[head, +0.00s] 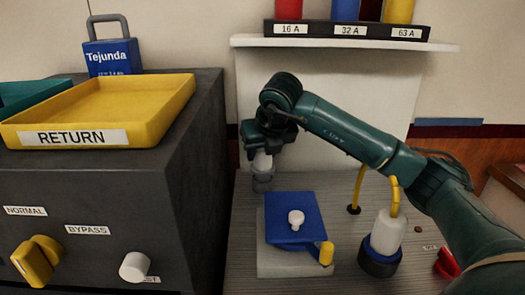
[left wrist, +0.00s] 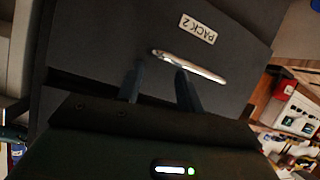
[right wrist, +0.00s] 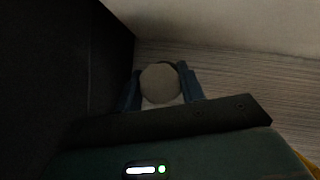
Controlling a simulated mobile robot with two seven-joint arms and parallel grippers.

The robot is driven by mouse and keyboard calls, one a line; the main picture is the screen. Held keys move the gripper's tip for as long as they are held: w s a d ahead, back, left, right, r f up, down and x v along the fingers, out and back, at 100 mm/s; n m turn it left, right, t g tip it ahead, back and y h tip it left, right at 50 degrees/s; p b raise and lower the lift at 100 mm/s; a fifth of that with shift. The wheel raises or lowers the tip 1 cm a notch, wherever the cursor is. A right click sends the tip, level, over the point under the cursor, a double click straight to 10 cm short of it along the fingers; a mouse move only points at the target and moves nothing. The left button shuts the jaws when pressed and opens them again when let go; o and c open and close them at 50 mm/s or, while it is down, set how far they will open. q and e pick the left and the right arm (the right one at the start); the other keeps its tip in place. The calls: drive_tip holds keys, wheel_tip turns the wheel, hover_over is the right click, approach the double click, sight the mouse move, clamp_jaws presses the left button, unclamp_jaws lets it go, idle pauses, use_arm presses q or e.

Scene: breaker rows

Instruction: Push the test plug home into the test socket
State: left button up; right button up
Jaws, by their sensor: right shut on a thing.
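A white plug (head: 388,231) with a yellow cable stands upright on a dark round socket (head: 378,264) with a blue ring, right of centre in the head view. I take these for the test plug and test socket; I cannot tell how deep the plug sits. My right gripper (head: 262,150) is up and left of them, apart from both. It is shut on a grey cylinder (head: 263,172), whose round end (right wrist: 160,83) shows between the fingers in the right wrist view. My left gripper (left wrist: 160,88) is open beside a silver handle (left wrist: 188,66) under a PACK 2 label, outside the head view.
A blue plate (head: 290,210) with a white knob and yellow-tipped lever sits left of the socket. A dark cabinet (head: 185,165) carries the yellow RETURN tray (head: 165,110). A white shelf (head: 345,42) is above. A red part (head: 447,264) lies right of the socket.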

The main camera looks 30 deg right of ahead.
sight(262, 167)
drive_tip(key=shift+s+f+b, duration=0.1)
drive_tip(key=shift+f+b, duration=0.4)
drive_tip(key=shift+b, duration=0.1)
idle(0.3)
drive_tip(key=shift+f, duration=0.1)
drive_tip(key=shift+f+b, duration=0.2)
drive_tip(key=shift+b, duration=0.1)
drive_tip(key=shift+s+f+b, duration=0.2)
drive_tip(key=shift+f+b, duration=0.15)
drive_tip(key=shift+f, duration=0.1)
drive_tip(key=shift+a, duration=0.1)
drive_tip(key=o, duration=1.1)
drive_tip(key=shift+o, duration=0.2)
drive_tip(key=shift+r, duration=0.1)
